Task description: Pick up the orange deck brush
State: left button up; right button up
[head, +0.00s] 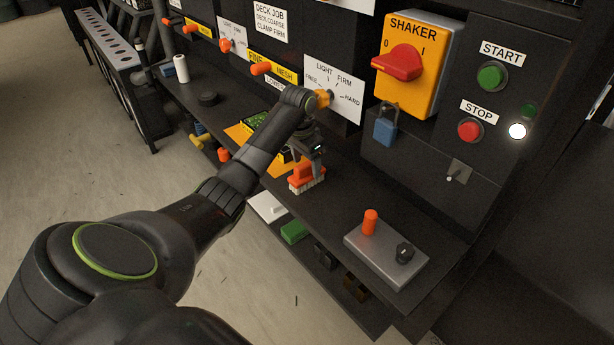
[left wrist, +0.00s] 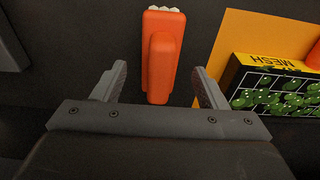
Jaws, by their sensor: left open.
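The orange deck brush (head: 304,177) stands on the dark shelf with its pale bristles down. In the left wrist view the brush (left wrist: 160,70) has its raised orange handle between my two open fingers, with a gap on each side. My left gripper (left wrist: 160,85) is open and empty, pointing down over the brush. In the head view my left gripper (head: 310,150) is just above the brush and partly hidden by my own arm. My right gripper is not in view.
A grey box with an orange lever (head: 370,222) sits farther right on the shelf. The shaker switch (head: 402,62) and control panel rise behind. Bare shelf lies between.

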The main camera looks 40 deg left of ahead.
aim_at(307, 172)
pick_arm(q)
jog(key=f, duration=0.4)
jog(key=shift+w+d+f, duration=0.1)
jog(key=shift+w+f, duration=0.15)
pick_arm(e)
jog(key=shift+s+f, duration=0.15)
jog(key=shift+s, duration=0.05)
pick_arm(q)
jog(key=shift+c, duration=0.5)
jog(key=c, duration=0.9)
jog(key=shift+c, duration=0.7)
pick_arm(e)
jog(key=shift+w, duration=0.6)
pick_arm(q)
jog(key=shift+r, duration=0.1)
